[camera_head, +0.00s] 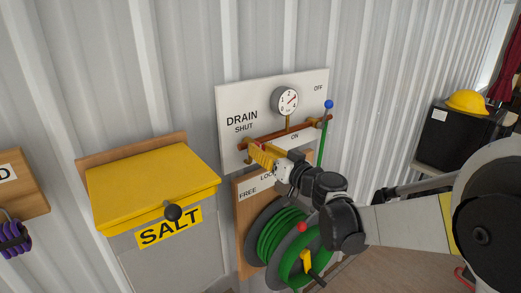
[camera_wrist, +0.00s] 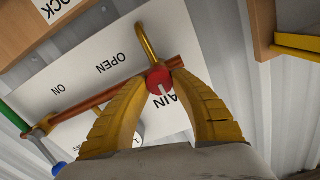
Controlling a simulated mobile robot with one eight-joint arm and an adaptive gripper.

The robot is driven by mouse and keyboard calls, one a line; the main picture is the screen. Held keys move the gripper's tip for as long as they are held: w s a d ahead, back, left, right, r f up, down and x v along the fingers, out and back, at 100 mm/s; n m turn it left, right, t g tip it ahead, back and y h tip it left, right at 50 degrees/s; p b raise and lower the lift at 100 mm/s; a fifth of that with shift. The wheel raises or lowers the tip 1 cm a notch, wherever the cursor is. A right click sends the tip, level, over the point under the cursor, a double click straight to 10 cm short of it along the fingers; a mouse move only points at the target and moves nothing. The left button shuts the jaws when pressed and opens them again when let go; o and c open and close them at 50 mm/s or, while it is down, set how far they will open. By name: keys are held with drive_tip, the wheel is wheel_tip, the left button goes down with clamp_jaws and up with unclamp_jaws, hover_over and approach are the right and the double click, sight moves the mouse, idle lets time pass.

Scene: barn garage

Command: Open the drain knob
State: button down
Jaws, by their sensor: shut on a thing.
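The drain knob (camera_wrist: 158,76) is a small red round knob with a pale stripe, on the copper pipe (camera_wrist: 108,97) in the wrist view. The stripe runs toward the "AIN" lettering, and the word "OPEN" shows on the left. My gripper (camera_wrist: 161,72) has its yellow fingers closed on the knob's two sides. In the head view my gripper (camera_head: 256,152) is at the left end of the pipe, below "DRAIN SHUT" on the white board (camera_head: 235,98), and it hides the knob. A curved brass spout (camera_wrist: 146,38) sits beside the knob.
A gauge (camera_head: 286,101) and a blue-tipped lever (camera_head: 328,104) are on the board, right of my gripper. A green hose reel (camera_head: 282,235) hangs below on a wooden panel. A yellow-lidded salt bin (camera_head: 150,185) stands left, with a dark ball knob (camera_head: 172,212).

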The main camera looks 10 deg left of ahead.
drive_tip(key=shift+m, duration=0.4)
drive_tip(key=m+b, duration=0.2)
drive_tip(key=m, duration=0.1)
drive_tip(key=shift+w+f+m, duration=0.1)
drive_tip(key=shift+m, duration=0.3)
drive_tip(key=m+b, duration=0.2)
drive_tip(key=m, duration=0.2)
drive_tip(key=shift+m, duration=0.3)
drive_tip(key=m+b, duration=0.1)
drive_tip(key=m, duration=0.3)
drive_tip(key=m+b, duration=0.1)
drive_tip(key=m, duration=0.4)
drive_tip(key=c, duration=1)
unclamp_jaws()
drive_tip(key=shift+f, duration=0.1)
drive_tip(key=shift+c, duration=0.2)
